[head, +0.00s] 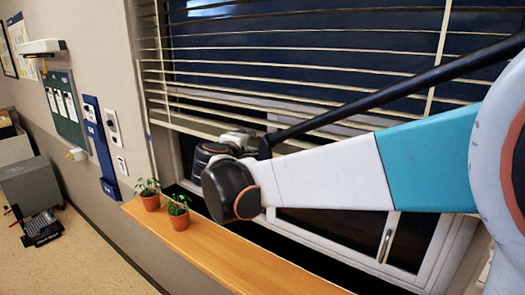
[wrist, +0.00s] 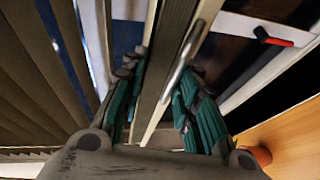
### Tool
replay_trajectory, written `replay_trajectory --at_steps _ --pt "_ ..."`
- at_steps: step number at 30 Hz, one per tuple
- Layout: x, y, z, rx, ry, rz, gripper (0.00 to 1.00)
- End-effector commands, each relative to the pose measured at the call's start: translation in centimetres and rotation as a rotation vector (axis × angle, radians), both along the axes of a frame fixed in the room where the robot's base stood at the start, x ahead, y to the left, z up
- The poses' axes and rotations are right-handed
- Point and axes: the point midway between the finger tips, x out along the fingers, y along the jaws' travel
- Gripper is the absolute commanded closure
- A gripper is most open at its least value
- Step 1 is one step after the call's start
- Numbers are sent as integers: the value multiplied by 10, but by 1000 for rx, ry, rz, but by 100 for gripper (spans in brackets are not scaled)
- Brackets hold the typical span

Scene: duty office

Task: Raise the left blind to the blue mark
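The blind (head: 270,85) hangs over the window with its cream slats tilted and lowered over the upper part. Its bottom rail (head: 200,128) runs behind my wrist. In the wrist view the rail (wrist: 172,50) passes lengthwise between the teal fingers of my gripper (wrist: 160,75). A silver bar handle (wrist: 186,55) on the rail lies near the right finger. The fingers stand apart on either side of the rail; firm contact is not clear. In the head view my gripper (head: 235,138) is mostly hidden by my wrist. I cannot make out a blue mark.
Two potted plants (head: 178,210) stand on the wooden sill (head: 215,252) below. A window handle (head: 385,245) shows at lower right. A blue wall holder (head: 100,145) and green board (head: 67,110) hang on the left wall. A red-tipped dark lever (wrist: 272,38) shows in the wrist view.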

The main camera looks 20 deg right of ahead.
Motion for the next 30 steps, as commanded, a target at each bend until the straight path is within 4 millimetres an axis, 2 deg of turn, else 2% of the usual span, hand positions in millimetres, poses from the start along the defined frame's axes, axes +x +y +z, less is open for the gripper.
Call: replay_trajectory --at_steps 30 --pt "-57 33 13 0 0 2 72"
